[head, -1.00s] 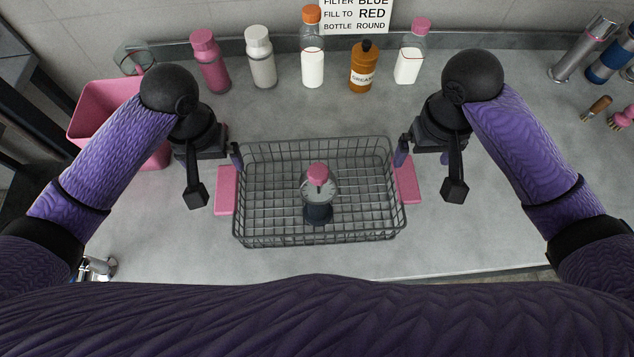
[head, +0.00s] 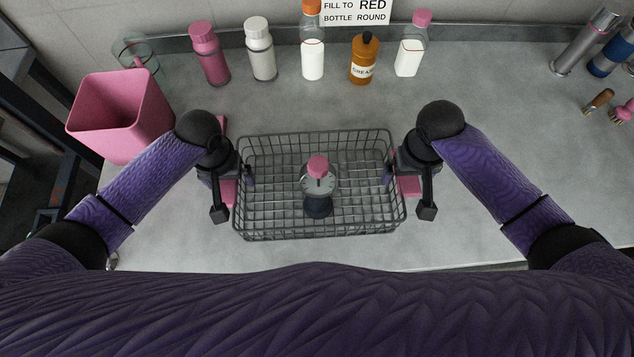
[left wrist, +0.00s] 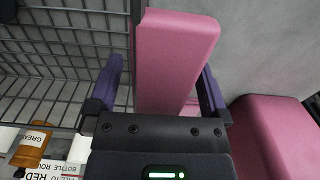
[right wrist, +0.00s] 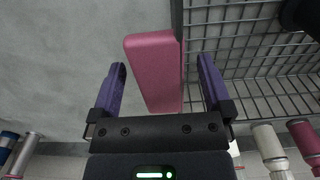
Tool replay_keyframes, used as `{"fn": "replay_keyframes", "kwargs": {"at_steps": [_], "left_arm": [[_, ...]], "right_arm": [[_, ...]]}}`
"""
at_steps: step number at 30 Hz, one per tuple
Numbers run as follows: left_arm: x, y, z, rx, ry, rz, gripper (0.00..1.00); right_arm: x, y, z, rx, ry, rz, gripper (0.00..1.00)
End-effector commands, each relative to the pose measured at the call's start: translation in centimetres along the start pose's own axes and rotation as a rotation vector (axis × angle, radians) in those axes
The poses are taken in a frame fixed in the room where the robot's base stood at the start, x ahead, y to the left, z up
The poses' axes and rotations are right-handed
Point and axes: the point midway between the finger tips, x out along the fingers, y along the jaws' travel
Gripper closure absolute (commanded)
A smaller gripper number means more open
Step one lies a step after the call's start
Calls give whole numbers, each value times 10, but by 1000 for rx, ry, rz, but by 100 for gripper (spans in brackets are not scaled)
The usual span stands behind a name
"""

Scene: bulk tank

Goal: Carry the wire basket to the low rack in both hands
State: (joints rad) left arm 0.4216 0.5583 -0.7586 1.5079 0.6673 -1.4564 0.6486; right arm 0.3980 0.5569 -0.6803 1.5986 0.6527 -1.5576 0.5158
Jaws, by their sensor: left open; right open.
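I cannot tell whether any finger touches a handle. No low rack can be made out for sure.
A pink bin (head: 122,115) stands left of the basket, close to my left arm. Several bottles, including a brown grease bottle (head: 363,60), line the back of the counter. Brushes (head: 599,101) and metal cylinders lie at the right. The counter right of the basket is clear.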

Motion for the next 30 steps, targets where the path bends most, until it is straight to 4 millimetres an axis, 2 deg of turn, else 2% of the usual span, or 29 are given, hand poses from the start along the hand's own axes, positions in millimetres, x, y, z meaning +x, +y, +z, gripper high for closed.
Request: {"fn": "replay_keyframes", "kwargs": {"at_steps": [1, 2, 15, 16, 26, 30], "left_arm": [[0, 0, 0, 0, 0, 0, 0], [0, 0, 0, 0, 0, 0, 4], [0, 0, 0, -1, 0, 0, 97], [0, 0, 0, 0, 0, 0, 100], [-1, 0, 0, -1, 0, 1, 100], [-10, 0, -1, -1, 3, 1, 100]], "right_arm": [[0, 0, 0, 0, 0, 0, 0], [0, 0, 0, 0, 0, 0, 4], [0, 0, 0, 0, 0, 0, 97], [0, 0, 0, 0, 0, 0, 100], [-1, 0, 0, 0, 1, -1, 100], [-10, 0, -1, 0, 4, -1, 100]]}}
